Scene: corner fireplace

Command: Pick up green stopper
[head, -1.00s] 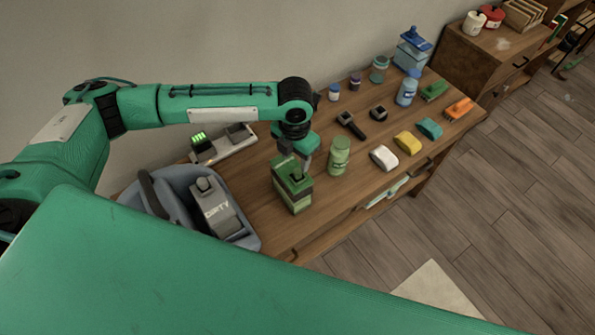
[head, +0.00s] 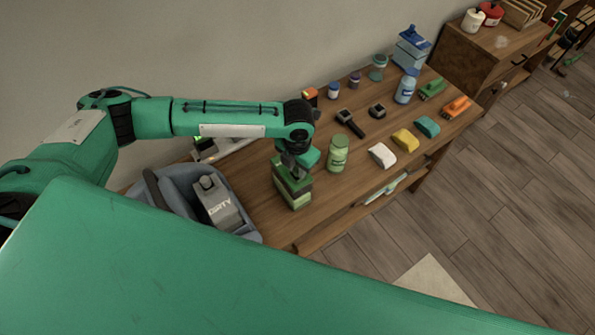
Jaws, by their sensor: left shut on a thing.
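My left gripper (head: 295,164) points down onto a blocky green thing (head: 292,188), dark green above and lighter green below, standing on the wooden table. I take this as the green stopper. The gripper is shut on its upper part; the wrist hides the fingertips and the exact grip. I see no clear gap between the block's base and the table. A green jar (head: 338,155) stands upright just right of it, close to the gripper. My right gripper is not in view.
White (head: 382,156), yellow (head: 405,141) and teal (head: 427,127) pieces line the table's front. Green (head: 432,89) and orange (head: 456,107) items lie farther right. My green body covers the foreground.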

